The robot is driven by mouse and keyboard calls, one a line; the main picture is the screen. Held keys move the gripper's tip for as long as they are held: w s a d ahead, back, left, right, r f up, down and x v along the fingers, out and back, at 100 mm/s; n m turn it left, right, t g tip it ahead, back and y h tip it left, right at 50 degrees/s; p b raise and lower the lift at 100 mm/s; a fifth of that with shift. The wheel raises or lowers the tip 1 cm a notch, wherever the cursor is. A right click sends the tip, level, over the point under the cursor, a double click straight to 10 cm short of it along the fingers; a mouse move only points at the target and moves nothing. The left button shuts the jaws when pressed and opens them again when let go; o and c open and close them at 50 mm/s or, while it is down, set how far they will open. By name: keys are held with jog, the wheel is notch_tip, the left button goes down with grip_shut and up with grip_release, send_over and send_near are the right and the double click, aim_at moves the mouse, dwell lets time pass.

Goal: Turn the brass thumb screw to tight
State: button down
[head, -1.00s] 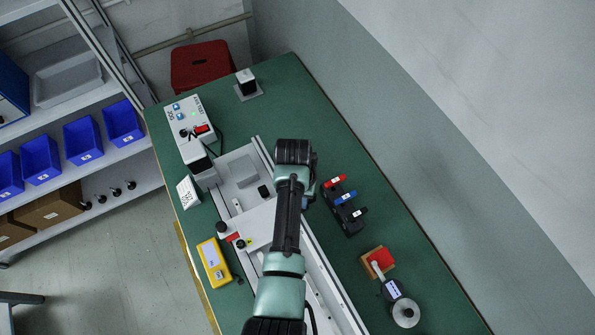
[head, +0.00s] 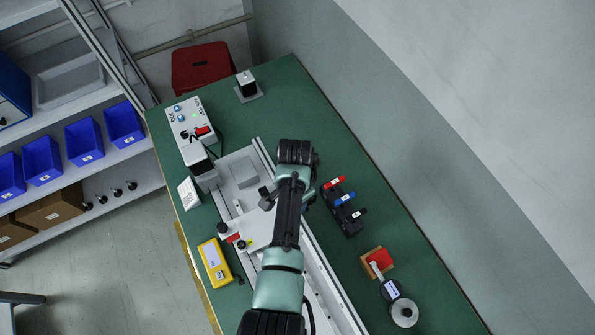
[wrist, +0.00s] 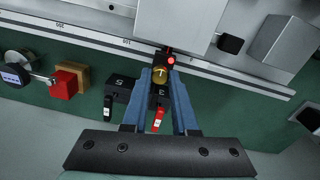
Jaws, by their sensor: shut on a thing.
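The brass thumb screw (wrist: 160,76) shows in the wrist view at the edge of the pale rail, with a dark line across its head. A small black block with a glowing red dot (wrist: 171,60) is right beside it. My gripper (wrist: 161,80) is shut on the screw, one blue finger on each side. In the head view my arm hides the screw and the fingertips. I cannot read from the screw whether it is tight.
A dial device and red block (head: 379,259) are farther along the green bench (head: 300,95). A yellow meter (head: 214,262) lies left of the gantry.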

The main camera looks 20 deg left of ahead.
jog(key=shift+w+r, duration=0.1)
dwell(0.4)
jog(key=c, duration=0.7)
grip_release()
notch_tip(320, 180, up, 13)
jog(key=shift+a+f+b, duration=0.1)
jog(key=shift+a+b, duration=0.05)
jog(key=shift+b, duration=0.55)
